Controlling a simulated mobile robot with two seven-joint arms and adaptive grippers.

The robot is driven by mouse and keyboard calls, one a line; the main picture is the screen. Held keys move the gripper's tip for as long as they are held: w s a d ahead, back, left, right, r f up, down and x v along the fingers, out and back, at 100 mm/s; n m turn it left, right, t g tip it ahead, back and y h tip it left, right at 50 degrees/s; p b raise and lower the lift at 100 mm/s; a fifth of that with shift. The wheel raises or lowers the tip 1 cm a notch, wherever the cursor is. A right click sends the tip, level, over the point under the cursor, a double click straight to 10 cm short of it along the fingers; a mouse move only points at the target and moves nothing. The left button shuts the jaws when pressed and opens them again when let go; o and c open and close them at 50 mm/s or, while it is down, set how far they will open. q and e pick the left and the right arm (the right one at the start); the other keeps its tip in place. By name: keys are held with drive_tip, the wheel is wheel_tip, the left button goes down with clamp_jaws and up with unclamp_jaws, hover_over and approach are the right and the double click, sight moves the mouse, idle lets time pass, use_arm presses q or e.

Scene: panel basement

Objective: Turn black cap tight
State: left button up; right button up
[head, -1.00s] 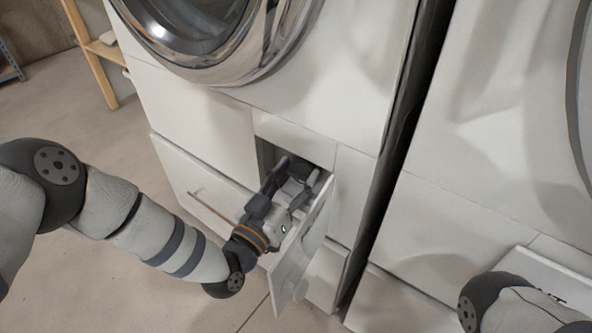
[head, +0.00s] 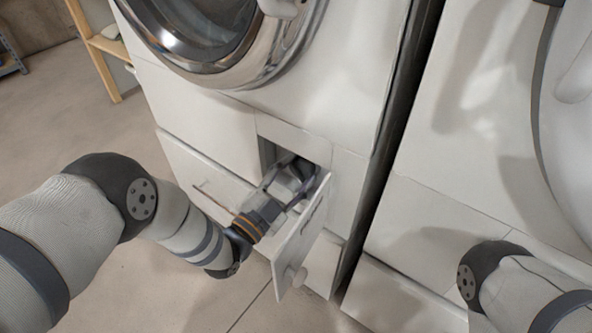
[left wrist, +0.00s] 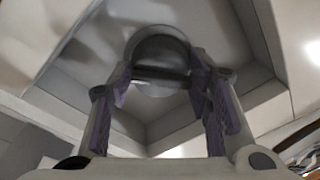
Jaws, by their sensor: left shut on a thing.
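The black cap (left wrist: 158,48) is a dark round knob with a bar across it, inside a square recess in the left wrist view. My left gripper (left wrist: 160,78) has its two purple-padded fingers on either side of the cap and is shut on it. In the head view my left gripper (head: 293,172) reaches into the small opening low on the white washing machine (head: 330,95). The cap is hidden there by the gripper and the opening's edge. My right gripper is out of view; only part of my right arm shows at the lower right.
The small hatch door (head: 300,238) hangs open right beside my left gripper. A long lower panel or drawer (head: 192,178) stands out at the left. A second white machine (head: 455,165) is to the right, behind a narrow dark gap. Open floor lies at the left.

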use_arm(q)
drive_tip(key=shift+d+m, duration=0.1)
drive_tip(key=shift+m, duration=0.9)
drive_tip(key=o, duration=1.2)
drive_tip(key=shift+c, duration=0.2)
drive_tip(key=v, duration=1.2)
